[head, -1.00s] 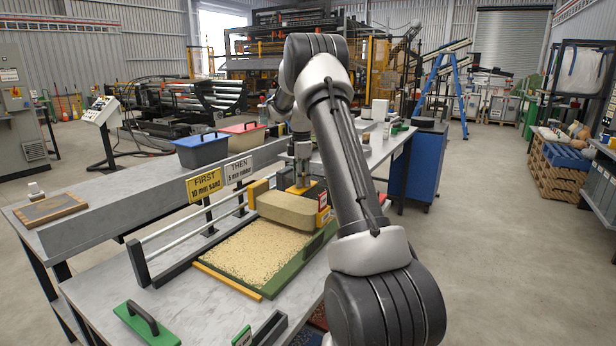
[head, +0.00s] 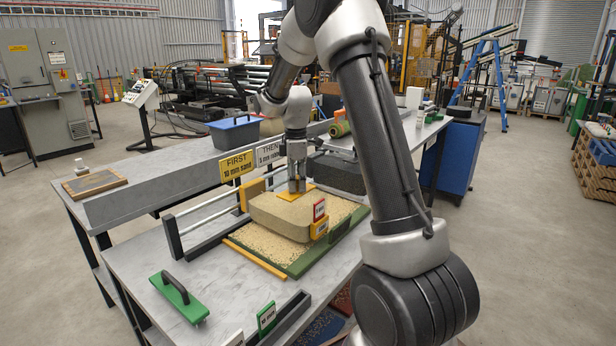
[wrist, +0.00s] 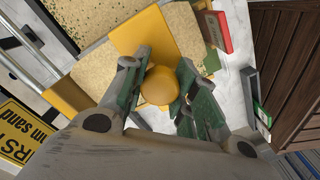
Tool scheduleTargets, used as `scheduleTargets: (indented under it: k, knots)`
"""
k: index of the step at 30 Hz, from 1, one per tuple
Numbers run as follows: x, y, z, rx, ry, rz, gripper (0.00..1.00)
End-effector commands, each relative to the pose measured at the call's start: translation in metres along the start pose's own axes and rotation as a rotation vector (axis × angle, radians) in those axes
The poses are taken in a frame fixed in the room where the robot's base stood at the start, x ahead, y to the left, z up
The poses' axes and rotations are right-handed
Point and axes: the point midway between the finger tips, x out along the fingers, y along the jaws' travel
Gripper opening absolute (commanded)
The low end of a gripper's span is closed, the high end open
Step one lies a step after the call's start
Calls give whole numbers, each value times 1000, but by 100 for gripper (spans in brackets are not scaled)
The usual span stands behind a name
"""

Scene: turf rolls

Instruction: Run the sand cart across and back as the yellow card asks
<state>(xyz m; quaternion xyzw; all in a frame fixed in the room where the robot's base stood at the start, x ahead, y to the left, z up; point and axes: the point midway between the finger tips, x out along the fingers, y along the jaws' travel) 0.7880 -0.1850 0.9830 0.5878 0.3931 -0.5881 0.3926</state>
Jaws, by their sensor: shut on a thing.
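The sand cart, a pale sand-coloured block (head: 283,221) with a yellow plate on top, stands over the sandy bed (head: 262,248) with green edging. My gripper (head: 296,190) comes down on its top. In the wrist view my gripper (wrist: 160,85) is shut on the cart's round yellow knob (wrist: 158,87), a finger on each side. A red and white tag (head: 319,209) sits at the cart's right corner. The yellow card (head: 237,166) reads "FIRST 10 mm sand". A white card (head: 269,154) beside it begins "THEN 5 mm" and is partly hidden by my arm.
A rail (head: 208,211) runs along the bed's left side. A dark block (head: 338,173) stands behind the cart. A green hand float (head: 180,298) lies on the front table, with a green-labelled holder (head: 268,318) to its right. A blue tub (head: 234,133) stands behind the cards.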

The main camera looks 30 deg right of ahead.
Motion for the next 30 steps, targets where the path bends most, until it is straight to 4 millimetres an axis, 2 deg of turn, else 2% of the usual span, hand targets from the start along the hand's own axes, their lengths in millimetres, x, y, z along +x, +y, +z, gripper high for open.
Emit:
scheduleTargets:
  k: [18, 30]
  knots:
    - [-1, -83, -85, -5, 2, 3, 0]
    - [-1, -128, -130, -3, 2, 3, 0]
